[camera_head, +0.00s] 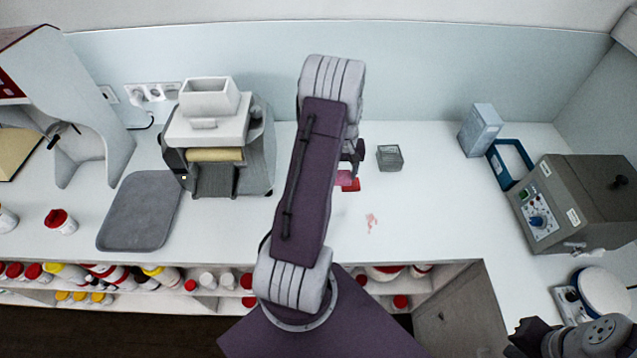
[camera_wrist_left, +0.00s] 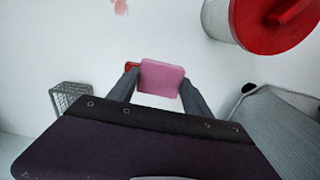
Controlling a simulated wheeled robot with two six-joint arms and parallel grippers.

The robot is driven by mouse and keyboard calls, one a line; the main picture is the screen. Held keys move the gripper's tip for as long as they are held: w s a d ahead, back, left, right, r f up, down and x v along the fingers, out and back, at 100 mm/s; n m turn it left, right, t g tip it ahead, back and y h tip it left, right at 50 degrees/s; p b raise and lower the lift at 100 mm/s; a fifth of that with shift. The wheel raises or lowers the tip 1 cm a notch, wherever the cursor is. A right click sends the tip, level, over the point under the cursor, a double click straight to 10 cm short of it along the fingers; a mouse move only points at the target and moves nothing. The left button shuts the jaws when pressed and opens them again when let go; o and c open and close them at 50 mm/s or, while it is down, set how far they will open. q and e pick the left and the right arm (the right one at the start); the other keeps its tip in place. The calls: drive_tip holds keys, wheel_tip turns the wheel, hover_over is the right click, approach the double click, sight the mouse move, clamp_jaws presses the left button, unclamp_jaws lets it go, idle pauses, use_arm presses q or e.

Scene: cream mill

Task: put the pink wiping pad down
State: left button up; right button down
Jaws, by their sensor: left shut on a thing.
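The pink wiping pad (camera_wrist_left: 162,77) is between the two fingers of my left gripper (camera_wrist_left: 158,92) in the left wrist view, with the white worktop beyond it. My left gripper is shut on it. In the head view only a part of the pink pad (camera_head: 343,178) shows beside my purple arm, right of the mill; the arm hides most of the gripper (camera_head: 352,164). I cannot tell whether the pad touches the worktop. A small red thing (camera_head: 352,187) shows right beside the pad. At the bottom right, a dark part of my right arm shows; its jaws cannot be made out.
A pinkish stain (camera_head: 371,222) marks the white worktop. A wire basket (camera_head: 390,158) stands behind it. A red-lidded tub (camera_wrist_left: 285,18) is near the gripper in the wrist view. The grey mill (camera_head: 217,140) and grey tray (camera_head: 140,211) are left. The worktop right of the stain is clear.

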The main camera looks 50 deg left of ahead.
use_arm(q)
drive_tip(key=s+a+f, duration=0.1)
drive_tip(key=a, duration=0.1)
drive_tip(key=s+a+f+p, duration=0.1)
drive_tip(key=a+f, duration=0.1)
drive_tip(key=a, duration=0.1)
drive_tip(key=a+f+p, duration=0.1)
drive_tip(key=a+f, duration=0.1)
drive_tip(key=shift+s+a, duration=0.4)
drive_tip(key=f, duration=0.1)
drive_tip(key=f+p, duration=0.1)
drive_tip(key=f, duration=0.1)
drive_tip(key=shift+d+f, duration=0.2)
drive_tip(key=shift+f, duration=0.1)
drive_tip(key=shift+a+f, duration=0.2)
drive_tip(key=shift+d+f, duration=0.1)
drive_tip(key=shift+f, duration=0.05)
drive_tip(key=o, duration=1.5)
drive_tip(key=shift+c, duration=0.2)
